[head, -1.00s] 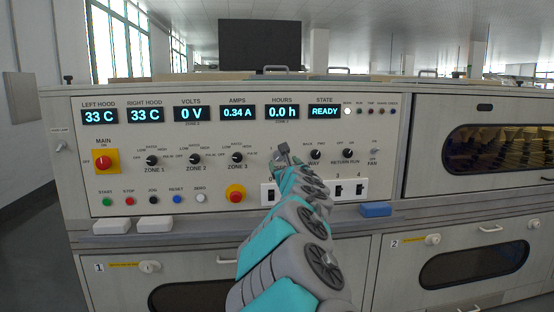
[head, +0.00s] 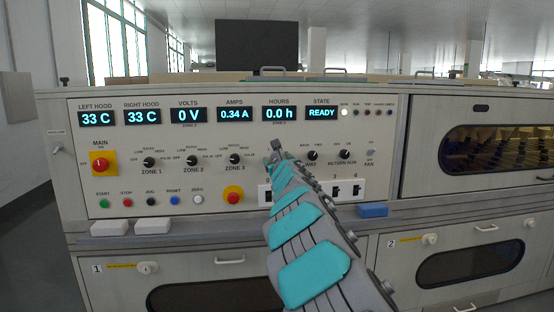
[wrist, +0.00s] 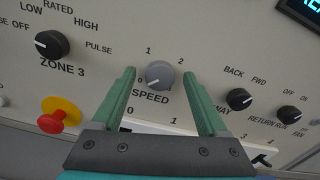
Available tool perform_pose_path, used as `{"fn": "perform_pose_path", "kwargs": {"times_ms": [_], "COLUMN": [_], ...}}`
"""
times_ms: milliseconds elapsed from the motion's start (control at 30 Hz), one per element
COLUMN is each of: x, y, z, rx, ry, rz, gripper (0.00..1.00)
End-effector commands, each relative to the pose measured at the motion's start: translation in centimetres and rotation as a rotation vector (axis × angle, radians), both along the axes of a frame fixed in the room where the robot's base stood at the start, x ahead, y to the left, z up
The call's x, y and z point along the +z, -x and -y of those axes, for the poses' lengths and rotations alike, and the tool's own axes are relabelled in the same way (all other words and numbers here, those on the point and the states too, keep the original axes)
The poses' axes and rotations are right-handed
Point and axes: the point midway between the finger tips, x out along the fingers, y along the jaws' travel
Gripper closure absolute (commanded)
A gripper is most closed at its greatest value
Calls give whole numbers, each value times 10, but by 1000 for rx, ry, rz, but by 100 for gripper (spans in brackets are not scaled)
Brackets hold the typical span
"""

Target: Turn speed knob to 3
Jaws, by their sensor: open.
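The grey speed knob (wrist: 159,75) sits on the panel above the word SPEED in the wrist view. The digits 0, 1 and 2 show around it, and a 3 is not visible. A small pale mark is on the knob's lower left side, toward the 0. My gripper (wrist: 159,78) is open, with one green finger on each side of the knob. Whether the fingers touch it I cannot tell. In the head view my gripper (head: 277,149) is at the panel and hides the knob.
The zone 3 knob (wrist: 52,44) and a red button on yellow (wrist: 60,114) are to the left. The BACK/FWD knob (wrist: 239,99) is close on the right. White numbered switches (head: 345,191) are below. A blue block (head: 373,210) lies on the ledge.

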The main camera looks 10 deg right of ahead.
Motion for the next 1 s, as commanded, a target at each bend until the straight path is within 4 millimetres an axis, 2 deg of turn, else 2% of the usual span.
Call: {"fn": "perform_pose_path", "kwargs": {"times_ms": [300, 900, 1000], "x": [0, 0, 0], "y": [-1, -1, -1], "z": [0, 0, 0], "rx": [0, 0, 0], "ry": [0, 0, 0], "rz": [0, 0, 0], "gripper": [25, 92, 100]}}
